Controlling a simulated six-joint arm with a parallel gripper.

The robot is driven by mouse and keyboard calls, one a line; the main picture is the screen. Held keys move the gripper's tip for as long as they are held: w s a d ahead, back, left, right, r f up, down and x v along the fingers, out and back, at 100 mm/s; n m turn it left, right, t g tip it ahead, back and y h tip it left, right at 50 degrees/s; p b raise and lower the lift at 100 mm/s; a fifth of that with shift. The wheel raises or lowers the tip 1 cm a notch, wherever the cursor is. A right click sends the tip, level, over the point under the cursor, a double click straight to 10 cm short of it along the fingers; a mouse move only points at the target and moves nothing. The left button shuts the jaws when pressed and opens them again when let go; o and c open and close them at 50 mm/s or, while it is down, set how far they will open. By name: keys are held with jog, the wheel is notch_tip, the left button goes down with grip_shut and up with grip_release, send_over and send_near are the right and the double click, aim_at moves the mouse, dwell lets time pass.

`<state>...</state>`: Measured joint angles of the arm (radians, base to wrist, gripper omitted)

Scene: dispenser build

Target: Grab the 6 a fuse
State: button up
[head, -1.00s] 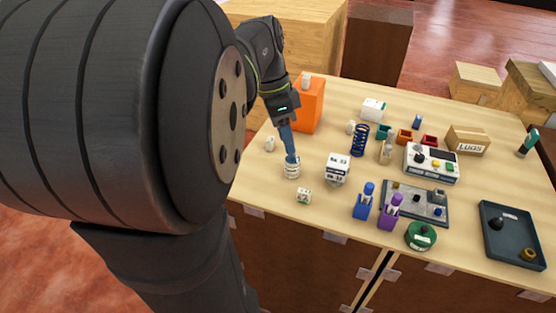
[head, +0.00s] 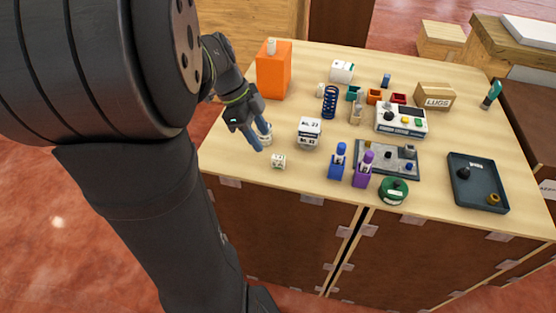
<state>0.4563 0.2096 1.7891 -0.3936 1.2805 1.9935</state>
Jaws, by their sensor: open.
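My gripper (head: 259,139) is open, with its blue fingers at the left front of the table. A white ringed stack (head: 266,139) stands behind and right of the fingers, partly hidden by them; I cannot tell if they touch it. A small white piece with dark marks (head: 278,161) lies right of the fingertips near the front edge. Other small white pieces are one on top of the orange box (head: 273,75) and one beside the blue coil (head: 320,91). Ratings are too small to read, so I cannot tell which piece is the 6 A fuse.
A white block marked with numbers (head: 309,131) stands right of my gripper. The blue coil (head: 330,104), blue bottle (head: 338,163), purple bottle (head: 363,172), green round tin (head: 393,190), meter (head: 401,120), LUGS box (head: 434,97) and dark tray (head: 463,195) fill the right side.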

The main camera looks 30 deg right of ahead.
aim_at(273, 155)
jog(key=x, duration=0.8)
jog(key=shift+d, duration=0.2)
grip_shut()
